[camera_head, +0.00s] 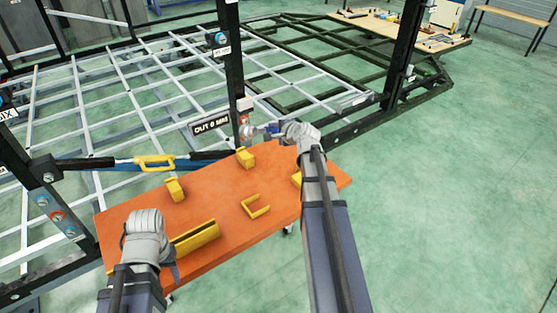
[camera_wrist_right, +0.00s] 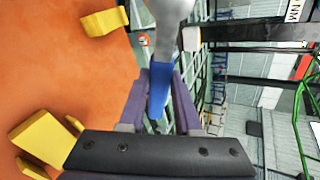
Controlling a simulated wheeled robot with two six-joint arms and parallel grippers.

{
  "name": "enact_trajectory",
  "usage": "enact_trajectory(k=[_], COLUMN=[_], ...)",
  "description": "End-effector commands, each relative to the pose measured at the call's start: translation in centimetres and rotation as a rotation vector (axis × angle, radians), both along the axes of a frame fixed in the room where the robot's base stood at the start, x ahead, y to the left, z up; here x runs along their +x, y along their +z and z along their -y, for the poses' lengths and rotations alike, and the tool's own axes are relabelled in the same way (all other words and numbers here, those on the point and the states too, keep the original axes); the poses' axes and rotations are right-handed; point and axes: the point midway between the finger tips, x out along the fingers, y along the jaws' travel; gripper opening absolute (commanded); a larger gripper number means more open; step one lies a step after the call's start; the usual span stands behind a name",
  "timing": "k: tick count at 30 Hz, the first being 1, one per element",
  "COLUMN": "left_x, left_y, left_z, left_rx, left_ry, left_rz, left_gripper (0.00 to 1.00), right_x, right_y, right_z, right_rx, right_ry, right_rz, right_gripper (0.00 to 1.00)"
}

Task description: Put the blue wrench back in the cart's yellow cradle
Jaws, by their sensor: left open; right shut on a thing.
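The blue wrench (camera_head: 272,129) has a grey head and is held above the far right edge of the orange cart top. My right gripper (camera_head: 274,130) is shut on its blue handle (camera_wrist_right: 160,90), and the grey head shows in the right wrist view. Yellow holders stand on the cart: two blocks (camera_head: 174,189) (camera_head: 245,157) along the far edge, an open bracket (camera_head: 256,205) and a long trough (camera_head: 195,236). Which is the wrench's cradle I cannot tell. The wrench is apart from them. My left gripper (camera_head: 170,268) is open beside the trough, mostly hidden by its wrist.
The orange cart top (camera_head: 225,200) has clear room between the holders. Another yellow piece (camera_head: 297,179) is partly hidden behind my right arm. A dark post (camera_head: 231,70) and the trailer frame (camera_head: 130,85) stand just beyond the cart. Green floor lies open at right.

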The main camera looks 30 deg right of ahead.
Motion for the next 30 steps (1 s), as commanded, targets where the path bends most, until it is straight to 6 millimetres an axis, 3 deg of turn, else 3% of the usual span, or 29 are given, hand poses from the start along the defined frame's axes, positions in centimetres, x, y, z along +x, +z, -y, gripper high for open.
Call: enact_trajectory(k=[3,9,13,19,24,30], left_x=[0.0,0.0,0.0,0.0,0.0,0.0], left_y=[1.4,2.8,3.7,4.8,5.0,5.0], left_z=[0.0,0.0,0.0,0.0,0.0,0.0], left_rx=[0.0,0.0,0.0,0.0,0.0,0.0], left_ry=[0.0,0.0,0.0,0.0,0.0,0.0], left_rz=[0.0,0.0,0.0,0.0,0.0,0.0], left_gripper=[0.5,0.5,0.5,0.5,0.5,0.5], right_x=[-0.5,-3.3,-5.8,-9.6,-10.8,-10.9], right_y=[-2.4,-5.7,-6.0,-5.0,-4.6,-4.7], right_z=[-3.4,-5.9,-6.2,-5.5,-5.1,-5.1], right_rx=[-0.109,-0.312,-0.422,-0.514,-0.532,-0.532], right_ry=[0.112,0.186,0.18,0.128,0.102,0.1], right_rz=[-0.215,-0.569,-0.781,-1.012,-1.078,-1.082], right_gripper=[0.0,0.0,0.0,0.0,0.0,0.0])
